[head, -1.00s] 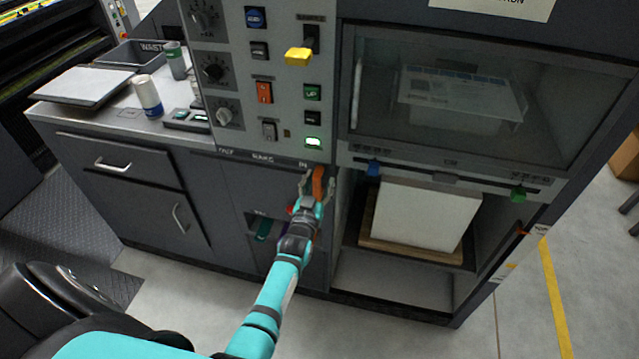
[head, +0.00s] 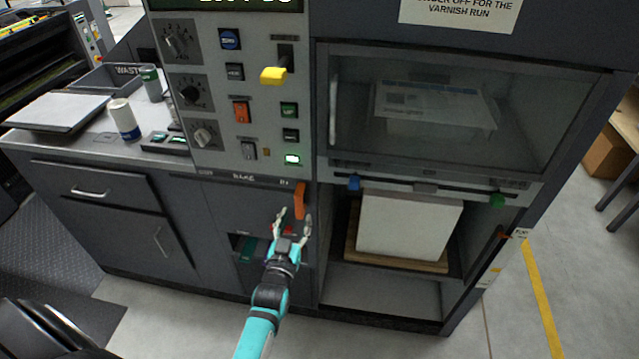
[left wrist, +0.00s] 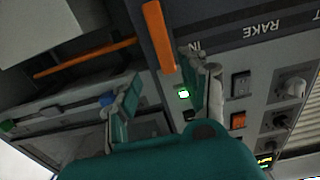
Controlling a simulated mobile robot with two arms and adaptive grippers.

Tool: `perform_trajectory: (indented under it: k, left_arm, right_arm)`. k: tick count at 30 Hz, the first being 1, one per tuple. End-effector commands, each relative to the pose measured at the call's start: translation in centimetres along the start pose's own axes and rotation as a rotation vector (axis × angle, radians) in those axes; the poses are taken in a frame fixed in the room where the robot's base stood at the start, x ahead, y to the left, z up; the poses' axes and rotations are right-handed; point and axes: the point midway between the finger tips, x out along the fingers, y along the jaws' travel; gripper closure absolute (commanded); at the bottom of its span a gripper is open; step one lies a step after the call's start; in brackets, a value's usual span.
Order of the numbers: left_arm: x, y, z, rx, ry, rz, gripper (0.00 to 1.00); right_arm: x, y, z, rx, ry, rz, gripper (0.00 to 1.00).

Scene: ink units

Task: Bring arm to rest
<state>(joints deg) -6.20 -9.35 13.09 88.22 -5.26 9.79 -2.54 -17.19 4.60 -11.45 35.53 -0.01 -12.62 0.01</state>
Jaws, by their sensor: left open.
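My left gripper (head: 292,225) is open and empty in the head view, just below and in front of the orange lever (head: 300,201) under the control panel. In the left wrist view, its two fingers (left wrist: 165,90) stand wide apart. The orange lever (left wrist: 158,36) shows there beyond the fingers, near the "IN" mark, and nothing lies between the fingertips. My left arm reaches up from the bottom of the head view. My right gripper is in neither view.
A white paper stack (head: 408,226) sits in the open bay at right. A counter with a white-and-blue can (head: 124,119) stands left. Floor in front is clear.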

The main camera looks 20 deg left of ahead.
Motion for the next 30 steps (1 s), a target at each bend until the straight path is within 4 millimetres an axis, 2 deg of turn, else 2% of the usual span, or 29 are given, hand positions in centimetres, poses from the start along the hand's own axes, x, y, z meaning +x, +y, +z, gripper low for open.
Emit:
perform_trajectory:
  k: [5,8,11,14,15,17,18,20,21,23,24,26,27,30]
  left_arm:
    - [-0.1,0.1,0.4,0.001,-0.008,0.003,0.56]
    - [-0.6,0.8,2.7,0.005,-0.063,0.024,0.56]
    - [-2.2,2.1,7.7,0.015,-0.177,0.068,0.56]
    - [-5.3,3.6,14.2,0.035,-0.335,0.125,0.56]
    - [-6.9,4.0,16.9,0.045,-0.402,0.147,0.56]
    - [-9.6,4.4,20.7,0.062,-0.501,0.178,0.56]
    - [-11.5,4.6,23.1,0.074,-0.566,0.197,0.56]
    - [-14.7,4.5,26.6,0.094,-0.665,0.224,0.56]
    - [-16.9,4.4,28.7,0.108,-0.728,0.240,0.56]
    - [-20.4,3.9,31.7,0.133,-0.824,0.262,0.56]
    - [-22.9,3.5,33.5,0.150,-0.889,0.276,0.56]
    - [-26.7,2.6,36.0,0.178,-0.984,0.295,0.56]
    - [-29.3,1.8,37.5,0.198,-1.046,0.306,0.56]
    - [-35.5,-0.3,40.3,0.245,-1.191,0.327,0.56]
  right_arm:
    - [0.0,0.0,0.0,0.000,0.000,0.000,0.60]
    - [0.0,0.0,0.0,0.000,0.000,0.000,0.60]
    - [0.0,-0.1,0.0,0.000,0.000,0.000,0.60]
    - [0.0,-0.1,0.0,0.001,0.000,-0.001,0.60]
    - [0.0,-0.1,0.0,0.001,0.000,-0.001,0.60]
    - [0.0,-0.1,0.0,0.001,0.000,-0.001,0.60]
    - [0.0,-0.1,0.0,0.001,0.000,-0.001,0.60]
    - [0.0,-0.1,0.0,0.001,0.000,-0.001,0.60]
    - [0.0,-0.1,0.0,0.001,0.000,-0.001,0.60]
    - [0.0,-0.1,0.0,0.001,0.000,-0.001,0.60]
    - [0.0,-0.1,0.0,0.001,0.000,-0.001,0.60]
    - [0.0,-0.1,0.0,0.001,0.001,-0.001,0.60]
    - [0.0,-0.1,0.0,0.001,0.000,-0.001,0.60]
    - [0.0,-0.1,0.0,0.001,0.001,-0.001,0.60]
